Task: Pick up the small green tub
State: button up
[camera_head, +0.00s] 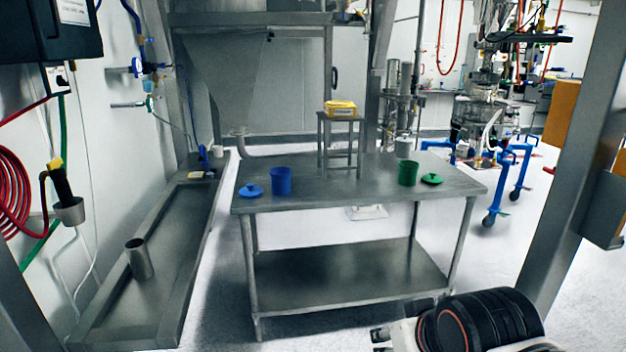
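The small green tub (408,173) stands upright on the right part of the metal table (300,200). A green lid (432,179) with a knob lies flat just right of it, so the tub looks open at the top. My arm shows as a black and white part at the bottom right, in front of the table and well away from the tub. Small prongs stick out at its left end, low in the picture. I cannot make out the fingers of my gripper there, or whether they are open. Nothing touches the tub.
A blue tub (281,181) and blue lid (252,190) are on the table's left. A small metal stand (341,142) with a yellow item (340,108) rises at the back middle. A greyish cup (403,149) stands behind the green tub. The table's front middle is clear.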

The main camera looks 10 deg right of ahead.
aim_at(408, 170)
jog(key=z, duration=0.25)
jog(key=i+j+z, duration=0.1)
jog(key=z, duration=0.3)
jog(key=i+j+z, duration=0.2)
jog(key=z, duration=0.15)
jog(key=i+j+z, duration=0.25)
jog(key=z, duration=0.15)
